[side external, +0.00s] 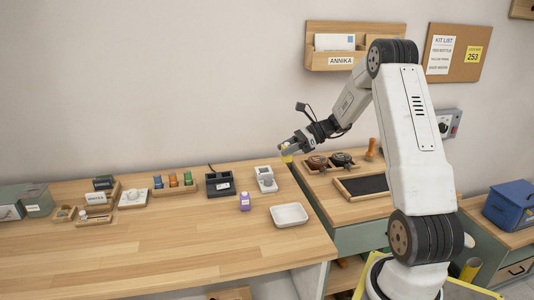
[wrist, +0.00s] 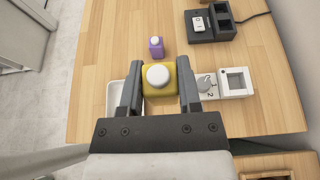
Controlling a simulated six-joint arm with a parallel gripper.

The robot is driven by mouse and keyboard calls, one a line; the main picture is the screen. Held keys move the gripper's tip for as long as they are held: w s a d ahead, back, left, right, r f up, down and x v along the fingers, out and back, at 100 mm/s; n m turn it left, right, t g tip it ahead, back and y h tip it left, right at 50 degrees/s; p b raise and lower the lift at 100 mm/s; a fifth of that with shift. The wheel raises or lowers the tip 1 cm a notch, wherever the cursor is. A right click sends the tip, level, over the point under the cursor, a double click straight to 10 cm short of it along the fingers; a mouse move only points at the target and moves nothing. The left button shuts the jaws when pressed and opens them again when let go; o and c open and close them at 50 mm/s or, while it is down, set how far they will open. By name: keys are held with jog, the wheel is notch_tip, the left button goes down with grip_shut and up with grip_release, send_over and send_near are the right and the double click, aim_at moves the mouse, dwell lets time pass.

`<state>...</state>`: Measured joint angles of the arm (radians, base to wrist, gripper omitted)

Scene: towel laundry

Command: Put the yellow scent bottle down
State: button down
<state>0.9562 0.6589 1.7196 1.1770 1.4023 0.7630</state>
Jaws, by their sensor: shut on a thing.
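The yellow scent bottle (wrist: 158,80) has a white round cap and sits between the two fingers of my gripper (wrist: 160,75) in the wrist view. My gripper is shut on it. In the side view my gripper (side external: 287,149) is in the air around the table's right end, with a bit of the yellow bottle (side external: 287,158) showing below the fingers. The bottle's base is hidden.
A purple bottle (side external: 245,201) stands on the wooden table (side external: 180,245), left of a shallow white tray (side external: 289,215). A white square-slotted stand (wrist: 236,82) and a black dock (side external: 219,184) are nearby. The table's front is clear.

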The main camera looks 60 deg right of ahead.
dwell(0.3)
jog(key=s+a+f+n+g+y, duration=0.2)
jog(key=s+a+n+g, duration=0.2)
jog(key=a+n+g, duration=0.25)
jog(key=s+a+f+n+g+y, duration=0.2)
jog(key=s+a+f+n+g, duration=0.15)
jog(key=a+n+g, duration=0.35)
jog(key=s+a+r+n+g+h, duration=0.1)
jog(key=s+a+n+g+h, duration=0.2)
jog(key=s+n+g+h, duration=1)
jog(key=d+r+n+t+h, duration=0.1)
jog(key=n+t+h, duration=0.3)
jog(key=w+d+r+n+t+h, duration=0.1)
jog(key=n+t+h, duration=0.3)
jog(key=n, duration=0.1)
jog(key=w+d+r+n+t+h, duration=0.1)
jog(key=r+n+t+h, duration=0.1)
jog(key=n+t+h, duration=0.2)
jog(key=shift+n+h, duration=0.5)
jog(key=shift+n, duration=0.05)
jog(key=shift+w, duration=0.1)
